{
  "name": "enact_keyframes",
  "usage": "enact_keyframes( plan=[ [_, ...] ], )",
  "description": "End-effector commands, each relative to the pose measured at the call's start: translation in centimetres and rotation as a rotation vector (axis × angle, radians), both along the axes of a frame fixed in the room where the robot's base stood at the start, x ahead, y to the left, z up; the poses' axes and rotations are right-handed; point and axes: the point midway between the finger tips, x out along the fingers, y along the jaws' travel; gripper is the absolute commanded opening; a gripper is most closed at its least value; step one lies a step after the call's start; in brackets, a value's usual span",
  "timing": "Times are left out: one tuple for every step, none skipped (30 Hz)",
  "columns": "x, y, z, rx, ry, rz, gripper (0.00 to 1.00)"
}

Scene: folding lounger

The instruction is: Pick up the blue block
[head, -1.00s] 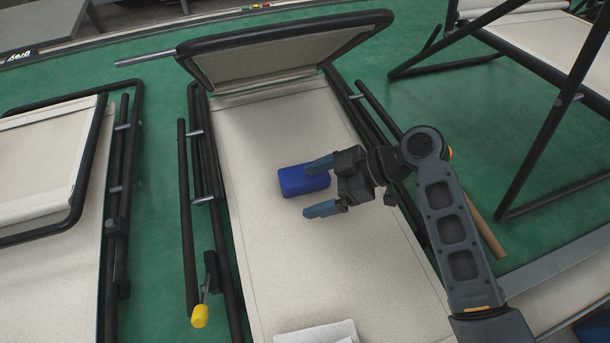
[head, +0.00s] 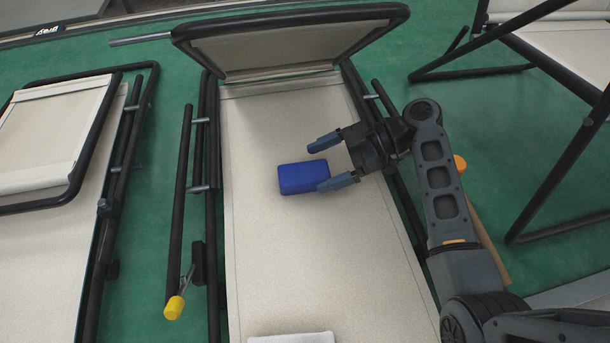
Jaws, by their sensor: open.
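The blue block (head: 300,178) lies on the cream fabric of the middle lounger (head: 275,250), near its centre. My gripper (head: 331,163) reaches in from the right. Its two blue-grey fingers are spread apart, with nothing seen held between them. The lower finger's tip overlaps the block's right end in the picture, and the upper finger is above and right of the block. I cannot tell whether the finger touches the block or is above it.
The lounger's raised backrest (head: 290,45) stands behind the block. Black frame tubes run along both sides. A yellow-tipped lever (head: 174,307) is at the left. A white folded item (head: 292,338) lies at the near end. Other loungers stand left and right.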

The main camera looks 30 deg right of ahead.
Motion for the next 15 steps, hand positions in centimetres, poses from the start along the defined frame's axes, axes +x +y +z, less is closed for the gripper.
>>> enact_keyframes(
  plan=[
    [0.2, 0.7, -0.5, 0.000, 0.001, 0.003, 0.95],
    [0.3, 1.0, -0.6, -0.001, 0.001, 0.002, 0.95],
    [0.5, 1.4, -0.8, -0.001, 0.001, 0.001, 0.95],
    [0.5, 1.7, -1.0, -0.001, 0.001, 0.002, 0.95],
    [0.6, 1.9, -1.0, -0.001, 0.001, 0.001, 0.95],
    [0.7, 2.0, -1.1, -0.001, 0.000, 0.000, 0.95],
    [0.7, 2.1, -1.2, -0.001, 0.000, -0.001, 0.95],
    [0.7, 2.2, -1.2, -0.001, 0.001, -0.001, 0.95],
    [0.7, 2.2, -1.2, -0.001, 0.001, -0.001, 0.95],
    [0.8, 2.2, -1.2, -0.001, 0.001, -0.001, 0.95],
    [0.8, 2.2, -1.2, -0.001, 0.000, -0.002, 0.95],
    [0.7, 2.2, -1.2, -0.001, 0.000, -0.002, 0.95],
    [0.7, 2.2, -1.2, -0.001, 0.001, -0.001, 0.95],
    [0.7, 2.2, -1.2, -0.001, 0.001, -0.001, 0.95],
    [0.7, 2.2, -1.2, -0.001, 0.001, -0.001, 0.91]
  ],
)
